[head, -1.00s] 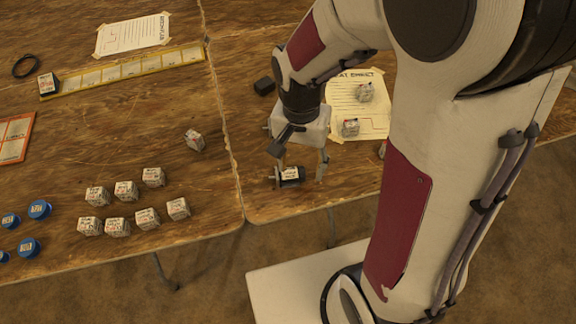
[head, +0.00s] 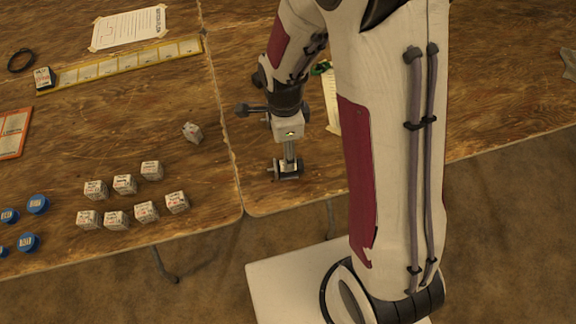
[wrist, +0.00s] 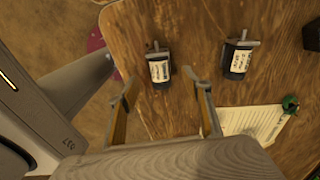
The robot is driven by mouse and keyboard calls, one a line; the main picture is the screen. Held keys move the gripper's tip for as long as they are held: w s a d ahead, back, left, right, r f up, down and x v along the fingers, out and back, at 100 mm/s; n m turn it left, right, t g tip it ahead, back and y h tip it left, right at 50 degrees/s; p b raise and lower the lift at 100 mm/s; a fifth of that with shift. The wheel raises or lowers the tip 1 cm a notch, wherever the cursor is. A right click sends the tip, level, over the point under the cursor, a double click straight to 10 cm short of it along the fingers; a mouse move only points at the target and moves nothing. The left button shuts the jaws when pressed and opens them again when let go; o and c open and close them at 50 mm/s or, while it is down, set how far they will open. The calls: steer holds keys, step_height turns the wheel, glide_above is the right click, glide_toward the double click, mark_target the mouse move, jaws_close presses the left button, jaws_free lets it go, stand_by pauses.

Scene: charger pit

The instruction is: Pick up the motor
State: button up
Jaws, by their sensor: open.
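A dark motor with a white label and a metal shaft (head: 288,171) lies on the wooden table near its front edge. It also shows in the wrist view (wrist: 159,68), just beyond and between my spread fingers. My gripper (head: 289,158) is above this motor in the head view and partly covers it. In the wrist view my gripper (wrist: 163,85) is open, one finger on each side, with nothing held. A second similar labelled motor (wrist: 240,57) lies to the right, outside the right finger. In the head view it is largely hidden behind my gripper.
A paper sheet (wrist: 258,122) with a small green object (wrist: 290,103) lies beyond the right finger. A dark object (wrist: 312,37) is at the right edge. Several white cubes (head: 145,212) stand left of the table seam. The front table edge is close.

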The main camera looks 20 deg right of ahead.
steer(key=shift+m, duration=0.5)
steer(key=shift+f, duration=1.35)
steer(key=shift+s+d+f, duration=0.1)
steer(key=shift+d+f, duration=0.1)
steer(key=shift+f, duration=0.6)
steer(key=shift+s+d+f, duration=0.1)
steer(key=shift+d+f, duration=0.05)
steer(key=shift+f, duration=1.65)
